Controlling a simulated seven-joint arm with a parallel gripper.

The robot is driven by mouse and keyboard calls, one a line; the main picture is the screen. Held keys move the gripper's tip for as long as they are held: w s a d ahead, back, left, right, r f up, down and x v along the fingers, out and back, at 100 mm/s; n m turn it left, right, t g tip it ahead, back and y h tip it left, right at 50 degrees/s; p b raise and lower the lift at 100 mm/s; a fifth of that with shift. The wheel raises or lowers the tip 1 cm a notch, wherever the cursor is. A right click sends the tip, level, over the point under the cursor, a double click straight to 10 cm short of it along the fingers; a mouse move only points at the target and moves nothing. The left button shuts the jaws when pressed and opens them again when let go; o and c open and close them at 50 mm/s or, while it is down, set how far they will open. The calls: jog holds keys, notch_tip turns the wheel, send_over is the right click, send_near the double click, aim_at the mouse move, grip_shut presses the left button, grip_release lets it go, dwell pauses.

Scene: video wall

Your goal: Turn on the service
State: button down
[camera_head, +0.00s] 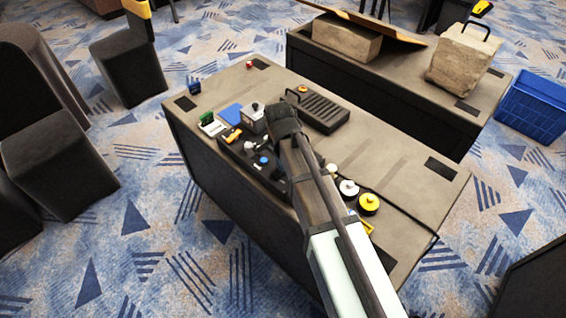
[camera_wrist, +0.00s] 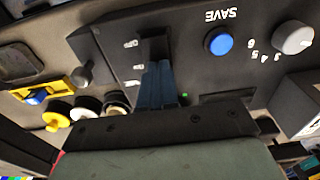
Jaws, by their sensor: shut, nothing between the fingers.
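A dark control panel (camera_wrist: 205,75) fills much of the wrist view; it also shows on the table in the head view (camera_head: 247,160). A small green light (camera_wrist: 184,96) shows beside my fingers. My gripper (camera_wrist: 157,72) is shut and empty, its fingertips over the panel just right of the toggles. Contact cannot be told. No service label is readable. In the head view my arm hides the fingertips.
A black lever knob (camera_wrist: 84,76) and yellow-and-blue part (camera_wrist: 42,94) lie left of the panel. Yellow (camera_head: 369,203) and white (camera_head: 348,187) round pieces stand right of my arm. A ribbed dark box (camera_head: 318,111) is behind it. The table's right part is mostly clear.

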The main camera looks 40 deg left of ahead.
jog(key=shift+s, duration=0.35)
notch_tip(320, 180, up, 14)
jog(key=w, duration=0.2)
jog(key=shift+w, duration=0.4)
jog(key=shift+f, duration=0.1)
